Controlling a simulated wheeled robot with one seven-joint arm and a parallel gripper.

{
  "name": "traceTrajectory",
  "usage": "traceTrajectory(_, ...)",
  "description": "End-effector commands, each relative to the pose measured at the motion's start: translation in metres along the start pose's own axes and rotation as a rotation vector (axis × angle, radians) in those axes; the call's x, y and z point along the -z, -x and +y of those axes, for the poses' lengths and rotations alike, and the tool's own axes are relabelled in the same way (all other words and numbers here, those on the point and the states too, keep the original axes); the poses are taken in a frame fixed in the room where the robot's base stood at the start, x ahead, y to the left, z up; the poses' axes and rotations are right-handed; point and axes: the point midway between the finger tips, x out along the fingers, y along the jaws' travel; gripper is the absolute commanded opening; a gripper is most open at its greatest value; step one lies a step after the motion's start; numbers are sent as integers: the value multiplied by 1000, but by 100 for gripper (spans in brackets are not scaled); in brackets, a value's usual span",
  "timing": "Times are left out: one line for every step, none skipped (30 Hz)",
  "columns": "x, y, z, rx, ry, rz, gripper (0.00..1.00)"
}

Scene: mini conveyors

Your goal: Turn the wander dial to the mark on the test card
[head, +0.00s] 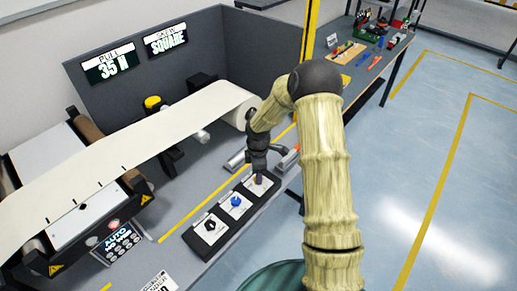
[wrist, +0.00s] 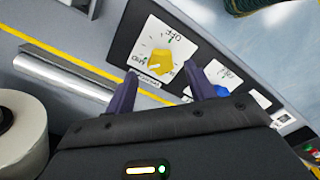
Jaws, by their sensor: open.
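A panel of three dials stands on the conveyor bench. The yellow dial (wrist: 162,62) sits on a white plate (wrist: 148,38) with marks and lettering around it. My gripper (wrist: 163,86) is open and empty, its dark fingers to either side of the yellow dial in the picture, with no contact visible. In the head view my gripper (head: 258,180) is over the farthest plate and hides its knob. The blue dial (head: 236,201) and black dial (head: 210,224) are nearer. I cannot read which is the wander dial. A white printed card (head: 157,282) is cut off below; I cannot tell if it is the test card.
A cream web (head: 130,140) runs over the rollers left of the dials. A metal cylinder (wrist: 75,80) lies close to the panel. Displays read PULL 35 N (head: 110,63) and SKEW SQUARE (head: 165,38). A control box (head: 118,243) reads AUTO NO WEB. Open floor lies right.

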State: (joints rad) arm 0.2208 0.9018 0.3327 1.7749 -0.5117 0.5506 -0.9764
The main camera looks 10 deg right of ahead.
Motion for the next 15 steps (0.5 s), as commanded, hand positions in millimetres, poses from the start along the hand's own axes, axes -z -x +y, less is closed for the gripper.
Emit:
traceTrajectory(0,10,1,-6,0,1,54)
traceTrajectory(0,16,1,-5,0,0,54)
traceTrajectory(0,24,1,-6,-1,1,54)
traceTrajectory(0,30,1,-5,-1,1,54)
traceTrajectory(0,36,1,-6,0,1,54)
traceTrajectory(0,44,1,-6,0,0,54)
traceTrajectory(0,50,2,-7,-1,1,54)
traceTrajectory(0,56,1,-6,-1,1,54)
traceTrajectory(0,64,1,-7,0,1,54)
traceTrajectory(0,70,2,-7,0,1,54)
traceTrajectory(0,76,2,-7,0,1,54)
traceTrajectory(0,84,2,-8,-1,1,54)
traceTrajectory(0,90,2,-7,-1,1,54)
traceTrajectory(0,96,2,-8,-1,1,54)
traceTrajectory(0,104,2,-8,-1,1,54)
